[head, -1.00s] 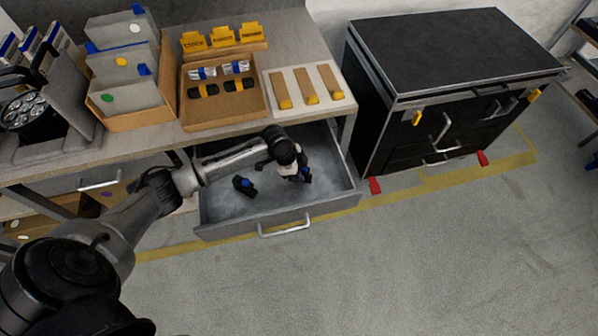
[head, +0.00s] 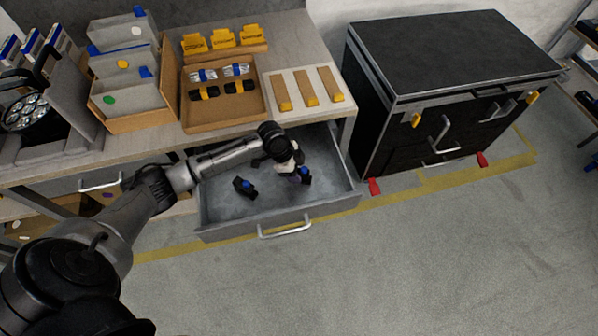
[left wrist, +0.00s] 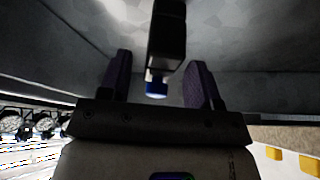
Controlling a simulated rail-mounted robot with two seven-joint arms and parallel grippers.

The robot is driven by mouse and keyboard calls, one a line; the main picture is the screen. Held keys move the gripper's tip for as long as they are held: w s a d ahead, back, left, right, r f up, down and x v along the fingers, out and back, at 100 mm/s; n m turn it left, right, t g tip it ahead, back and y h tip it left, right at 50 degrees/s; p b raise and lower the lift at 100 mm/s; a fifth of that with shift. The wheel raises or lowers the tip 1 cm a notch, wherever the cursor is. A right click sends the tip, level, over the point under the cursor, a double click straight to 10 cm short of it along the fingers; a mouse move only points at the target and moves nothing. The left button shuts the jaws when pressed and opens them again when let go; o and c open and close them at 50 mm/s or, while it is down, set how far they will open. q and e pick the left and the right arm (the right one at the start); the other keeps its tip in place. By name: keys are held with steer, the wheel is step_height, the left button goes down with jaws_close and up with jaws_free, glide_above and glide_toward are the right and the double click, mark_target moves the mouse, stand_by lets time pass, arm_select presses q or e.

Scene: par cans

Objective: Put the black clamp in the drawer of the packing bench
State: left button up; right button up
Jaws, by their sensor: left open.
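The packing bench's drawer (head: 225,222) is pulled open below the bench top. Two black clamps with blue parts lie inside, one black clamp (head: 306,178) toward the right and another black clamp (head: 241,187) toward the left. My left gripper (head: 290,168) is over the drawer just behind and left of the right-hand clamp, open. In the left wrist view its two fingers (left wrist: 158,80) are apart, with a black clamp (left wrist: 168,35) ahead and its blue end showing between them. I see no finger touching it. My right gripper is not in view.
The bench top (head: 300,50) carries a cardboard tray (head: 222,118), a divided box (head: 135,118), a board with wooden strips (head: 283,74) and a lamp (head: 28,112). A black cabinet (head: 450,55) stands to the right. The floor before the drawer is clear.

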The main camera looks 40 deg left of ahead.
arm_select(q)
steer(key=p+v, duration=0.2)
steer(key=v, duration=0.7)
steer(key=shift+r, duration=0.25)
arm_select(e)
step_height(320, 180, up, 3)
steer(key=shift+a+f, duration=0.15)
